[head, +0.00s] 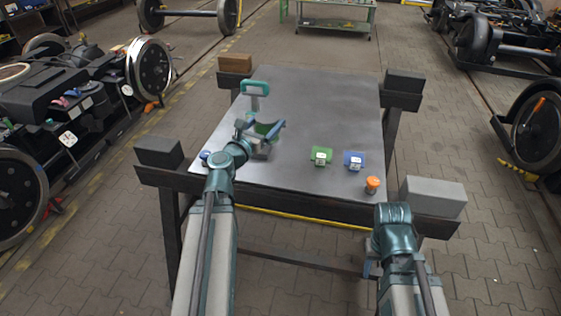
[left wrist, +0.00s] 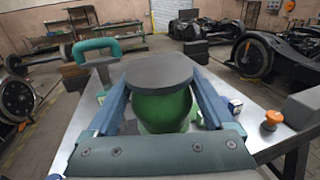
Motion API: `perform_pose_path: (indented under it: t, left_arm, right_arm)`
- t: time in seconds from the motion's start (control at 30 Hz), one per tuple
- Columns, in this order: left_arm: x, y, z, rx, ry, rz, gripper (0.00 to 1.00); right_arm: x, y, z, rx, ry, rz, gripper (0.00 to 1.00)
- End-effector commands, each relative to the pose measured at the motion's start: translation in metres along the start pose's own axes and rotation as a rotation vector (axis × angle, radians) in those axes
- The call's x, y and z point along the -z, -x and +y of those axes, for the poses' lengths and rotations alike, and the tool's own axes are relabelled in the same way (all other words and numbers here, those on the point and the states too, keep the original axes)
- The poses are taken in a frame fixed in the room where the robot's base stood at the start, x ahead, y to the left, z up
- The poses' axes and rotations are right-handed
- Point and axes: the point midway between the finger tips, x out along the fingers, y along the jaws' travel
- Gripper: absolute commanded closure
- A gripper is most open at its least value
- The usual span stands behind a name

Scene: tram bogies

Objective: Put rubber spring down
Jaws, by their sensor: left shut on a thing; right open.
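The rubber spring is a green round body with a dark grey plate; it fills the middle of the left wrist view (left wrist: 163,110). In the head view its green part (head: 266,130) shows over the left half of the metal table (head: 312,100). My left gripper (head: 264,132) is shut on it, with a blue finger on each side. I cannot tell whether the spring touches the tabletop. My right gripper (head: 371,262) is open, low in front of the table's near edge and largely hidden by its own arm.
A teal-handled tool (head: 255,90) stands behind the left gripper. A green tagged block (head: 320,156), a blue tagged block (head: 354,160) and an orange knob (head: 372,184) sit near the front right. A small blue item (head: 205,157) is at the front left. The table's back right is clear.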

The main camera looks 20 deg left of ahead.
Motion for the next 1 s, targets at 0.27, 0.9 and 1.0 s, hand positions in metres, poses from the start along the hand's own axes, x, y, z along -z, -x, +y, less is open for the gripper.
perform_pose_path:
  t: [0.27, 0.9, 1.0]
  left_arm:
    - [0.094, 0.001, 0.001, 0.001, 0.0, -0.001, 1.0]
    - [0.156, 0.0, 0.004, 0.002, 0.0, -0.001, 1.0]
    - [0.158, -0.003, 0.008, -0.001, 0.0, -0.001, 1.0]
  right_arm:
    - [0.006, -0.093, -0.009, 0.0, 0.0, 0.0, 0.5]
    - [0.009, -0.156, -0.015, 0.0, 0.001, 0.0, 0.5]
    - [0.009, -0.157, -0.015, 0.0, 0.001, 0.0, 0.5]
